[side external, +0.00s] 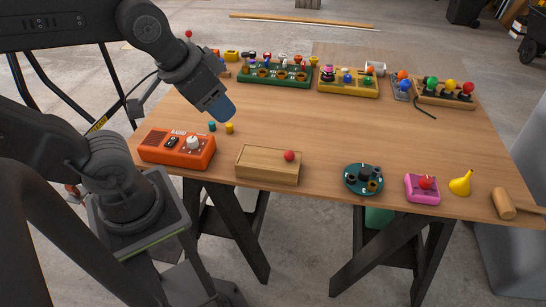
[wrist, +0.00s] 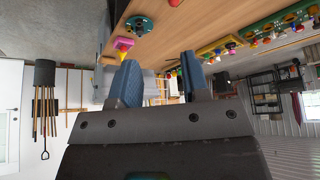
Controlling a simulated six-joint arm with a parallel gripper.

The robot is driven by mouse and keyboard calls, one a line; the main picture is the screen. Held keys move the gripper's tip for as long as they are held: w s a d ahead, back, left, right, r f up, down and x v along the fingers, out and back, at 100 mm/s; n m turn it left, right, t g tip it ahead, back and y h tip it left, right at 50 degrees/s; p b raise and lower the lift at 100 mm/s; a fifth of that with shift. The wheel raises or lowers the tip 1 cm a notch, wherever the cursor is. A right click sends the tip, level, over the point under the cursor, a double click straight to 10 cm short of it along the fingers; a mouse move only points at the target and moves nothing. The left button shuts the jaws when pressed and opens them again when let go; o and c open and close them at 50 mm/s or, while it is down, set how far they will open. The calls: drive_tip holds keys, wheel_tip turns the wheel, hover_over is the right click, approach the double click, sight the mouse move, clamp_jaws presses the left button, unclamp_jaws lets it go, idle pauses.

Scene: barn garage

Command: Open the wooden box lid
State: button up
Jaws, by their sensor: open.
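The wooden box (side external: 262,171) sits near the front edge of the table, left of centre. It is a low, light-wood box with a red knob (side external: 289,155) at the right end of its top, and the lid looks closed. My gripper (side external: 221,108) is above the table, behind and to the left of the box and apart from it. In the wrist view my gripper (wrist: 160,82) shows two blue fingers spread apart with nothing between them. The box does not show in the wrist view.
A dark green round piece (side external: 363,180), pink box (side external: 422,189), yellow pear shape (side external: 461,183) and mallet (side external: 503,203) lie rightward. Toy racks line the back; the table's middle is clear.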

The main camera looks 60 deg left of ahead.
drive_tip(key=shift+o, duration=1.3)
drive_tip(key=shift+w+n, duration=0.3)
drive_tip(key=n+g, duration=0.6)
drive_tip(key=n, duration=1.1)
hover_over(290, 152)
wheel_tip(290, 152, down, 10)
drive_tip(key=f, duration=0.1)
wheel_tip(290, 152, down, 13)
drive_tip(key=shift+r, duration=0.1)
clamp_jaws()
